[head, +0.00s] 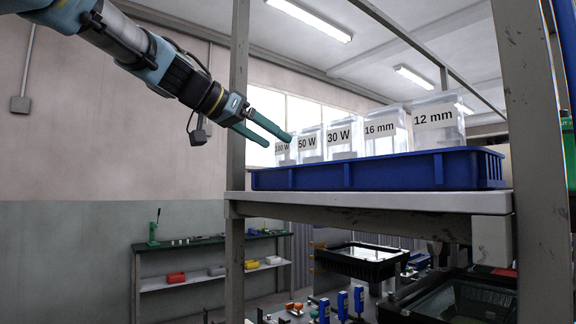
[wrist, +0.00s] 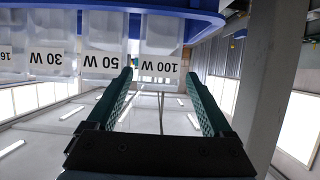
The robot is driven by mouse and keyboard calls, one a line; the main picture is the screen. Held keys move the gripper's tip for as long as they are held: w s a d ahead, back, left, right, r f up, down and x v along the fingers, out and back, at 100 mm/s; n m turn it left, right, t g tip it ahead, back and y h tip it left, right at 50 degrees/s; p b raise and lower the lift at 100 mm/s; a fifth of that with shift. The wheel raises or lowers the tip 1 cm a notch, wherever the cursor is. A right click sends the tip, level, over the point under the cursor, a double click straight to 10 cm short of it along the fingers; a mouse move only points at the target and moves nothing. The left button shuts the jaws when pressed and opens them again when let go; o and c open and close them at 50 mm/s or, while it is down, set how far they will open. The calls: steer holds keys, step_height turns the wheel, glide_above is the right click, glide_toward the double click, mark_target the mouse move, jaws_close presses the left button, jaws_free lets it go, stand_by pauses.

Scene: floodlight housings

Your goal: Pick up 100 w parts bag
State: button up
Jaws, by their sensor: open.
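The 100 W parts bag (head: 285,156) is a clear bag with a white label, the farthest in a row standing in the blue tray (head: 350,177). In the wrist view the 100 W bag (wrist: 160,50) appears upside down, straight ahead between my fingers. My gripper (head: 279,139) has green fingers and is open and empty. Its tips are at the bag's label in the head view, partly covering the bag's top. In the wrist view my gripper (wrist: 160,76) has one finger on each side of the label. I cannot tell whether the fingers touch the bag.
The 50 W bag (head: 310,146) stands close beside the 100 W bag. The 30 W (head: 343,138), 16 mm (head: 384,130) and 12 mm (head: 437,120) bags follow along the tray. The tray sits on a shelf (head: 370,200) between grey metal posts (head: 236,120).

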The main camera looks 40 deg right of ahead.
mark_target(282, 145)
steer(key=p+x, duration=0.1)
steer(key=x, duration=0.3)
steer(key=shift+c, duration=0.3)
steer(key=c, duration=1)
